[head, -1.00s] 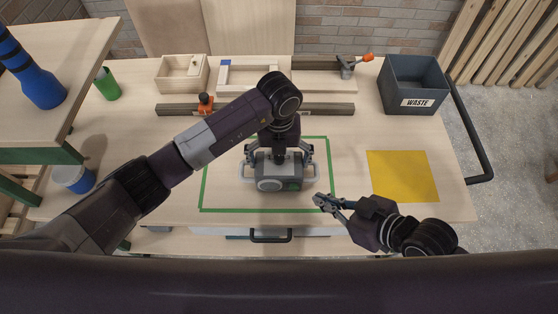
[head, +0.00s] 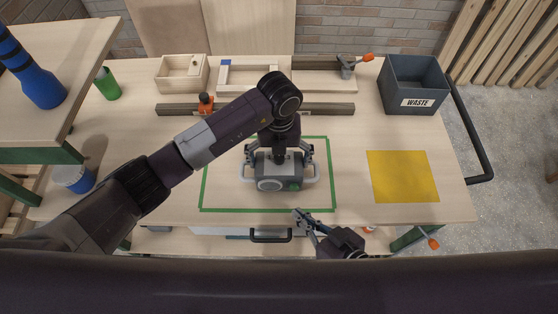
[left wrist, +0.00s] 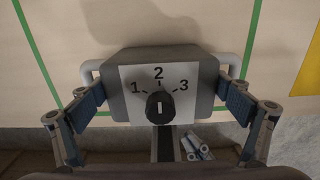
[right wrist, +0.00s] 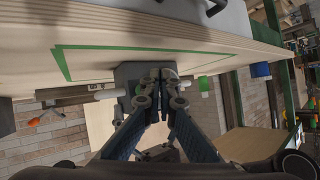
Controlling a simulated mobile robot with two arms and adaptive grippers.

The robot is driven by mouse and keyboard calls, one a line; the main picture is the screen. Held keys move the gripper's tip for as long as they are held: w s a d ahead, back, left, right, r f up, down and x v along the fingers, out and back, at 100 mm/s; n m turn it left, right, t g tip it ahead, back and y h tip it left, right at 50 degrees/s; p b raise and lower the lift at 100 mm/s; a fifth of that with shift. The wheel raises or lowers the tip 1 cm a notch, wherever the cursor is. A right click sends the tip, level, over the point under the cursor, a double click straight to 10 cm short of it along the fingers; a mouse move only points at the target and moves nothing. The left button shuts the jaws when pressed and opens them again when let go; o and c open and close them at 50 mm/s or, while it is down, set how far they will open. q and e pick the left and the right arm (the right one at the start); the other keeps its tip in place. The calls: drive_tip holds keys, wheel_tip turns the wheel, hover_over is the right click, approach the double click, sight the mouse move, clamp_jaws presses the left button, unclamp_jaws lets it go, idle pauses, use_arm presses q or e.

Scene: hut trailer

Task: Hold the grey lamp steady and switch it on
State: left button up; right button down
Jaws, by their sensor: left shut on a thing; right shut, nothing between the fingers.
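The grey lamp (head: 263,172) stands inside the green tape outline on the bench, with pale side handles. Its front bears a round lens (head: 268,184) and a green part (head: 295,184). Its top panel (left wrist: 130,78) carries a black knob (left wrist: 160,107) and the numbers 1, 2 and 3. The knob's white mark points towards 2. My left gripper (head: 279,160) is shut on the lamp body from above, one finger on each side. My right gripper (head: 297,215) is shut and empty, just in front of the lamp. In the right wrist view its fingertips (right wrist: 165,76) partly cover the lamp front.
A yellow mat (head: 403,177) lies to the right and a waste bin (head: 413,85) stands at the back right. Wooden boxes (head: 181,75) and a rail (head: 325,109) lie behind the lamp. A drawer handle (head: 270,237) sticks out below the front edge.

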drive_tip(key=shift+w, duration=2)
drive_tip(key=shift+w, duration=0.1)
drive_tip(key=shift+w, duration=0.3)
drive_tip(key=shift+w, duration=0.25)
idle(0.4)
drive_tip(key=shift+s+r, duration=0.1)
drive_tip(key=shift+s, duration=0.6)
drive_tip(key=shift+s, duration=3)
